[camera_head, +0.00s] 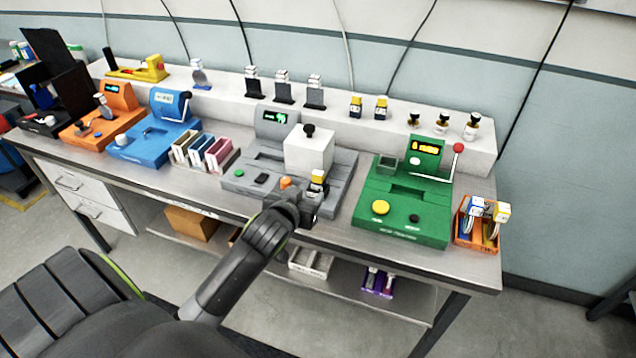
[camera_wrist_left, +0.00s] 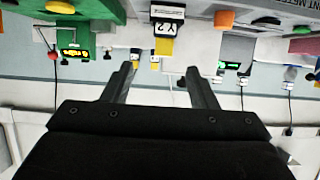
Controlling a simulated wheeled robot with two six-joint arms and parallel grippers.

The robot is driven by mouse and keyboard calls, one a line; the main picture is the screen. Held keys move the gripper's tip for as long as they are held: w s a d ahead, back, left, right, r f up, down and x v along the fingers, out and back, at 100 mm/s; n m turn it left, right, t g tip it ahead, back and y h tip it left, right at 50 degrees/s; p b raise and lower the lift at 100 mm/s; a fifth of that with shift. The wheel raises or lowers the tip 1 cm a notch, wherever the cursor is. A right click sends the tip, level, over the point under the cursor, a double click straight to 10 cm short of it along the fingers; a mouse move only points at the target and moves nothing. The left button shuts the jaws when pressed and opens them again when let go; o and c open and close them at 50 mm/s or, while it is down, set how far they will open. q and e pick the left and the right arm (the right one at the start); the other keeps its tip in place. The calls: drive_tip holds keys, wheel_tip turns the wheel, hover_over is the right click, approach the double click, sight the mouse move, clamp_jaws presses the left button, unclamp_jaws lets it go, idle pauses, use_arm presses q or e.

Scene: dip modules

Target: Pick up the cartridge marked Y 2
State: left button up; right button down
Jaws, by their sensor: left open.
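The cartridge marked Y 2 (camera_wrist_left: 166,28) shows upside down in the wrist view, with a white label, black lettering and a yellow body. In the head view a white-topped yellow cartridge (camera_head: 318,178), apparently the same one, stands at the front of the grey machine (camera_head: 342,190). My left gripper (camera_head: 308,208) is just in front of it at the table's front edge. Its two fingers (camera_wrist_left: 161,75) are apart with nothing between them. The cartridge lies beyond the fingertips in the wrist view. My right gripper is not in view.
A green machine (camera_head: 430,205) with a red-knobbed lever stands right of the grey one. An orange bin (camera_head: 468,235) of cartridges is at the far right. A rack of coloured slots (camera_head: 233,158) and blue and orange machines are left. More cartridges (camera_head: 381,106) stand on the white back ledge.

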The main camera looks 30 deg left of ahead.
sight(317, 179)
use_arm(q)
drive_tip(key=p+x, duration=0.1)
drive_tip(key=x, duration=0.6)
drive_tip(key=shift+w+a+p, duration=0.3)
drive_tip(key=shift+w+p, duration=0.15)
drive_tip(key=shift+w, duration=0.1)
drive_tip(key=p+x, duration=0.1)
drive_tip(key=x, duration=0.2)
drive_tip(key=shift+a, duration=0.2)
drive_tip(key=shift+w+a+f, duration=0.1)
drive_tip(key=shift+w+f, duration=0.2)
drive_tip(key=shift+w, duration=0.2)
drive_tip(key=shift+c, duration=0.4)
drive_tip(key=c, duration=0.8)
